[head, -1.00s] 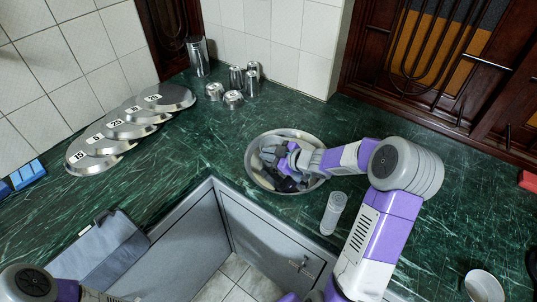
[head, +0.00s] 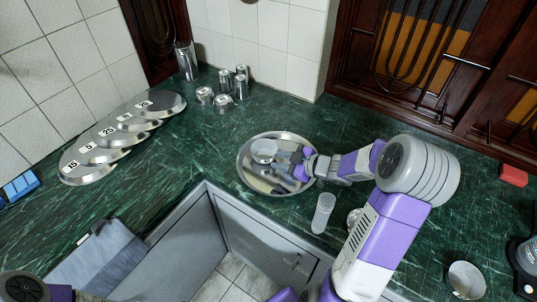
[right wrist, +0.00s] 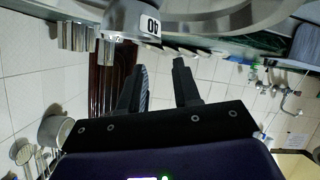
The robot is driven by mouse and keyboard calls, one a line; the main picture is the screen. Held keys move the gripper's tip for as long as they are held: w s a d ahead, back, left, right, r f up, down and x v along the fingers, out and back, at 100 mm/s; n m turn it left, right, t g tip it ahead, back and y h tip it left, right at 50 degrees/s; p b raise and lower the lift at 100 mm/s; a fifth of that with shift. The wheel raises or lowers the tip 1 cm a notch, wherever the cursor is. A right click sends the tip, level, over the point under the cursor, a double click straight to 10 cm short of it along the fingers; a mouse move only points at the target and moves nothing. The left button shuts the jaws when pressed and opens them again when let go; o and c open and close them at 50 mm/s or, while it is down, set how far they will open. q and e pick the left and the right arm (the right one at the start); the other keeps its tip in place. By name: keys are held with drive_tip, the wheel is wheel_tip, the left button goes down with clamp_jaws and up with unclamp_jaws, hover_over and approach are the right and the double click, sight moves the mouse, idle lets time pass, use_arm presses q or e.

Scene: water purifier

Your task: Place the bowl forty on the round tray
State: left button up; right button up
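The round tray (head: 249,179) is a shiny metal dish on the green counter. A small metal bowl (head: 264,149) sits in its far left part, apparently upright. In the right wrist view the bowl (right wrist: 150,24) shows a white label reading 40, upside down, just past my fingertips. My right gripper (head: 284,168) is over the tray, to the right of the bowl. In the right wrist view its two fingers (right wrist: 158,66) are apart with nothing between them. My left arm shows only at the bottom left corner; its gripper is out of view.
Several numbered metal plates (head: 110,139) overlap at the left. Metal cups (head: 223,104) stand near the back wall. A clear cylinder (head: 323,212) stands in front of the tray, close to my right arm. Another cup (head: 466,279) and a red block (head: 513,175) are at the right.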

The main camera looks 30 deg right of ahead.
drive_tip(key=v, duration=0.2)
drive_tip(key=shift+s+d+r, duration=0.1)
drive_tip(key=shift+s, duration=0.15)
idle(0.4)
